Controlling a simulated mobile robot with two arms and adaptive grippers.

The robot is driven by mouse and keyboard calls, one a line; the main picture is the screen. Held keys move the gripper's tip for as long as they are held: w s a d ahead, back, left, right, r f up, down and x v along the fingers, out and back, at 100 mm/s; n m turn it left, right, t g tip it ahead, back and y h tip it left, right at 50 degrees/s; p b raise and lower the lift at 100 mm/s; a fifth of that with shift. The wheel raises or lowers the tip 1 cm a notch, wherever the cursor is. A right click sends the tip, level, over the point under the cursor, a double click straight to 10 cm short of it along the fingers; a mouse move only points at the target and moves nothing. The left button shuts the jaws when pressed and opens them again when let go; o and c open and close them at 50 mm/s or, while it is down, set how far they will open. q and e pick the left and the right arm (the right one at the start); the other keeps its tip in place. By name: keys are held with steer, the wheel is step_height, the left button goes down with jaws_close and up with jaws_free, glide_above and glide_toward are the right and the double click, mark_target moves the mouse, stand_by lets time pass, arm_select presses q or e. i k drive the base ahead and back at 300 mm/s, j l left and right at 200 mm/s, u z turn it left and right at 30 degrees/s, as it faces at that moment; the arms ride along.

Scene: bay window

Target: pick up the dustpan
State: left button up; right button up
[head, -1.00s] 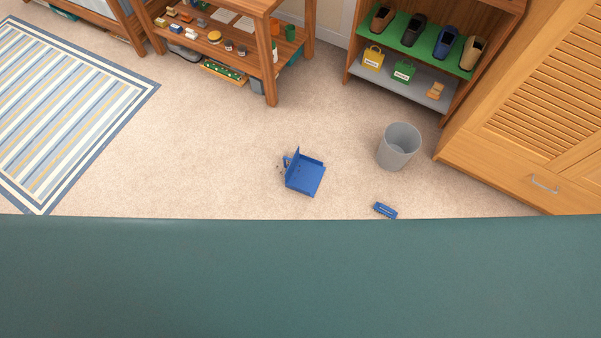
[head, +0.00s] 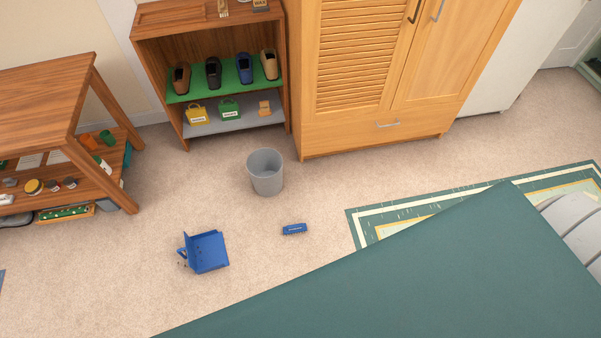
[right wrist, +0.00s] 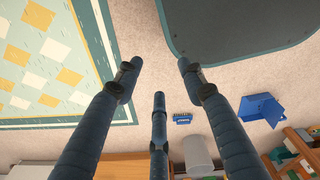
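The blue dustpan (head: 208,252) lies on the beige carpet, left of the middle in the head view, with a raised wall along its left side. It also shows in the right wrist view (right wrist: 261,109), at the right. My right gripper (right wrist: 158,78) shows in the right wrist view with its three dark fingers spread and nothing between them. The dustpan is off to the right of these fingers and apart from them. My left gripper is in neither view.
A small blue labelled item (head: 294,229) lies right of the dustpan. A grey bin (head: 265,172) stands behind them. A wooden workbench (head: 70,130), a shoe shelf (head: 140,75) and a wardrobe (head: 390,125) line the back. A dark green surface (head: 430,275) covers the lower right. Carpet around the dustpan is clear.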

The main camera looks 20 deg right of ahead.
mark_target(205, 252)
steer(key=z, duration=0.4)
steer(key=i+j+z, duration=0.15)
steer(key=j, duration=0.45)
steer(key=i+j+z, duration=0.1)
steer(key=j, duration=0.45)
steer(key=i+j+z, duration=0.15)
steer(key=j, duration=0.5)
steer(key=j+z, duration=0.1)
steer(key=j, duration=0.5)
